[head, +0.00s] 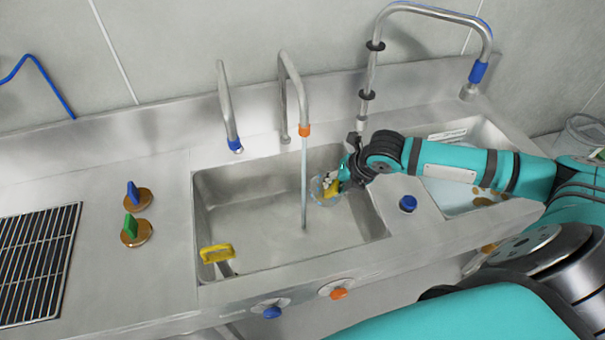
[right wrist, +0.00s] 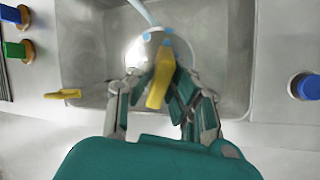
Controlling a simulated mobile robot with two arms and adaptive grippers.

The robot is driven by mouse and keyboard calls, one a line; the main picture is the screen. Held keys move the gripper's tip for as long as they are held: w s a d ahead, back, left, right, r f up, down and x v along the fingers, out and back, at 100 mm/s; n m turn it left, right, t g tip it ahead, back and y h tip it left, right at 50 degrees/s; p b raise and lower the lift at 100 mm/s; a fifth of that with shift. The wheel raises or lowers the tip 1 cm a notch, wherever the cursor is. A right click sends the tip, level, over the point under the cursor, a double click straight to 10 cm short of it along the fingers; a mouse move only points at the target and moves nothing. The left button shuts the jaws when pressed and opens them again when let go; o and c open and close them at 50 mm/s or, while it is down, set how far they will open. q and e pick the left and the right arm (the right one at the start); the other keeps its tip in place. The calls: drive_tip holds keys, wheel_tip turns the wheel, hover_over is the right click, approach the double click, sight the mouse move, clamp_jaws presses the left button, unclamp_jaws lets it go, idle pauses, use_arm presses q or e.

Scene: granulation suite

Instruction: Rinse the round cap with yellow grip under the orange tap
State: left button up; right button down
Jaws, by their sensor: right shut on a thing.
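The orange tap (head: 304,130) stands behind the sink, and a thin water stream (head: 304,185) runs from it down to the basin floor. My right gripper (head: 345,177) is inside the right part of the sink, shut on the yellow grip (right wrist: 160,85). The round cap (head: 319,194) looks pale and clear, and sits just right of the stream in the head view. In the right wrist view the grip lies between the fingers, with the cap's rim beyond. My left gripper is out of view.
A blue-tipped tap (head: 234,145) stands left of the orange one. A yellow handle (head: 217,253) sits at the sink's (head: 255,262) front left corner. A tall blue-ended spout (head: 478,72) rises at right. Orange (head: 338,293) and blue (head: 272,312) knobs are on the front. The basin's left is open.

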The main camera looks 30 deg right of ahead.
drive_tip(key=s+d+r+p, duration=0.1)
drive_tip(key=s+r+p, duration=0.1)
drive_tip(key=s+r, duration=0.2)
drive_tip(key=shift+s+d, duration=0.2)
drive_tip(key=shift+s, duration=0.2)
idle(0.5)
